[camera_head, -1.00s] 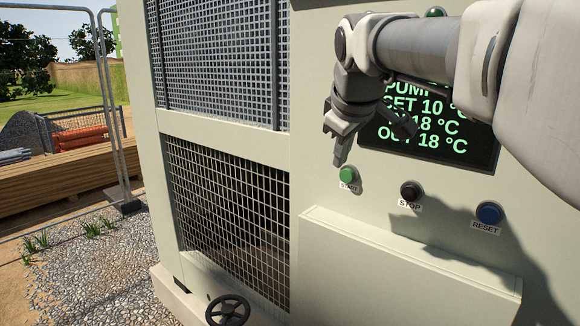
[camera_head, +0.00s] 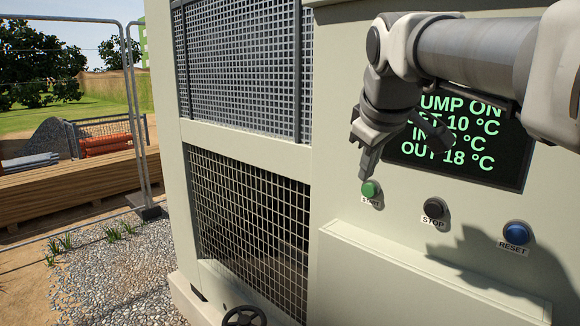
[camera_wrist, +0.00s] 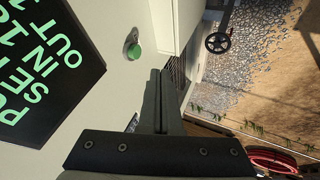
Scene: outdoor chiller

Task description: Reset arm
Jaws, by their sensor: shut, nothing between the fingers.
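My gripper (camera_head: 366,166) is shut and empty in front of the chiller panel, just above the green START button (camera_head: 371,189) in the head view. In the wrist view my gripper (camera_wrist: 160,74) has its fingers together, and the green button (camera_wrist: 134,51) shows to their left, apart from them. The display (camera_head: 462,150) reads PUMP ON, with OUT 18 °C; my arm covers part of it. It also shows in the wrist view (camera_wrist: 40,70).
A black STOP button (camera_head: 435,208) and a blue RESET button (camera_head: 517,233) sit to the right. A box-like ledge (camera_head: 420,270) juts out below the buttons. A handwheel (camera_head: 244,317) is at the bottom. Mesh grilles (camera_head: 250,205) are at left. A red hose (camera_wrist: 273,161) lies on the ground.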

